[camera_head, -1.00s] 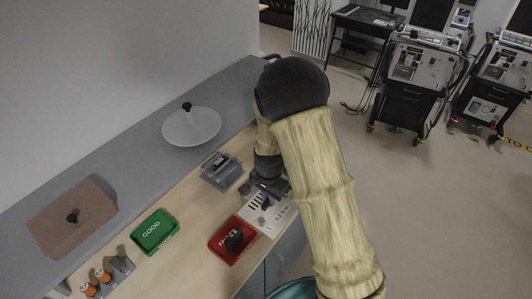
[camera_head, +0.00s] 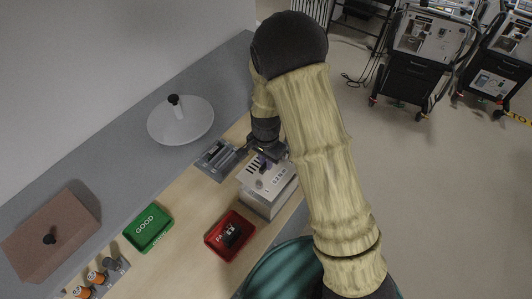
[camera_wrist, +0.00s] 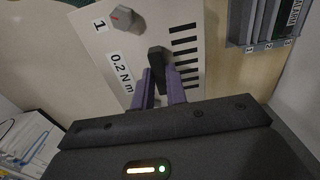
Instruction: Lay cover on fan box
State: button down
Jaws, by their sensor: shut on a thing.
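My gripper (camera_head: 264,158) is at the upper end of a pale panel (camera_head: 262,178) with dark slots and a "0.2 N m" label. In the wrist view, its purple fingers are shut on a small upright black knob (camera_wrist: 158,60) on this panel (camera_wrist: 130,60). Below the panel, the head view shows a pale box-like body (camera_head: 266,203); I cannot tell whether panel and body are joined or apart. A round grey cover with a black knob (camera_head: 180,120) lies on the shelf. A brown block-like piece with a black knob (camera_head: 50,238) is at the far left.
A grey slotted holder (camera_head: 217,158) stands just left of my gripper. A red FAIL tray (camera_head: 219,250) holds a dark part. A green GOOD tray (camera_head: 148,227) looks empty. Orange-topped small parts (camera_head: 95,276) stand at the lower left. Ventilator carts (camera_head: 418,60) stand beyond.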

aim_at(266, 171)
jog(key=shift+w, duration=0.25)
jog(key=shift+s, duration=0.15)
jog(key=shift+f+b, duration=1.95)
jog(key=shift+f, duration=0.45)
jog(key=shift+f, duration=0.4)
jog(key=shift+s+f, duration=0.15)
jog(key=shift+w+f+b, duration=0.25)
jog(key=shift+f+b, duration=0.05)
jog(key=shift+b, duration=0.05)
dwell(0.3)
jog(key=shift+s+f, duration=0.1)
jog(key=shift+f, duration=0.1)
dwell(0.4)
